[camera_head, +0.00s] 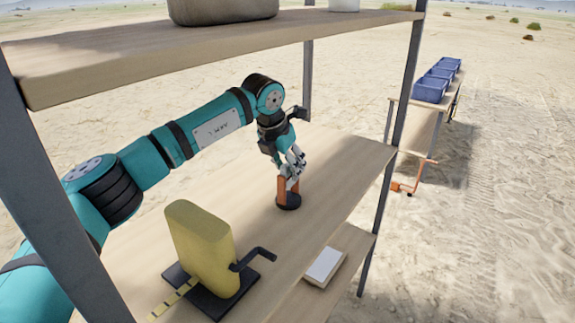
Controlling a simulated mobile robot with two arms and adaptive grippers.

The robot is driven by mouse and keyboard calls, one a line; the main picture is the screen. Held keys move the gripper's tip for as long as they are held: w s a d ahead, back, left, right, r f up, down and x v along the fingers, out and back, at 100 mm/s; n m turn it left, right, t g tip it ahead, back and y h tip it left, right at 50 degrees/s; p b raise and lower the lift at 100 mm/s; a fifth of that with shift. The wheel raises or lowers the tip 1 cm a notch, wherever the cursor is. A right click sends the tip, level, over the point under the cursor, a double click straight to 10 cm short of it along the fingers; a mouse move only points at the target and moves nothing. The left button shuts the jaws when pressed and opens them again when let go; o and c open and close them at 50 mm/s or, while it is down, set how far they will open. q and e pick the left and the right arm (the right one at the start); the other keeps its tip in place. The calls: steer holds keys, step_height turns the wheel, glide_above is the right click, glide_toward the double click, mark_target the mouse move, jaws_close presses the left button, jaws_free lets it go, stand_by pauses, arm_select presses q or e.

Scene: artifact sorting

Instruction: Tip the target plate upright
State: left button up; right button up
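My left gripper (292,168) reaches down over the middle shelf, its fingertips at the top of a small orange-brown upright piece (282,187) on a dark round base (289,202). I cannot tell whether the fingers are closed on this piece or only beside it. A tall yellow block (203,245) stands upright on a black base (213,299) nearer to me, with a dark crank-like handle (256,256) at its right. No thing shows clearly as the target plate. My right gripper is not in view.
The wooden middle shelf (335,168) is clear right of the gripper. An upper shelf (200,48) hangs above my arm, with dark posts (403,85) at the corners. A white-topped box (324,266) lies on a lower shelf. Blue bins (431,89) stand on a distant table.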

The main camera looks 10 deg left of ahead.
arm_select(q)
steer(key=shift+r, duration=0.1)
steer(key=v, duration=0.7)
steer(key=shift+r, duration=0.15)
steer(key=shift+d, duration=0.1)
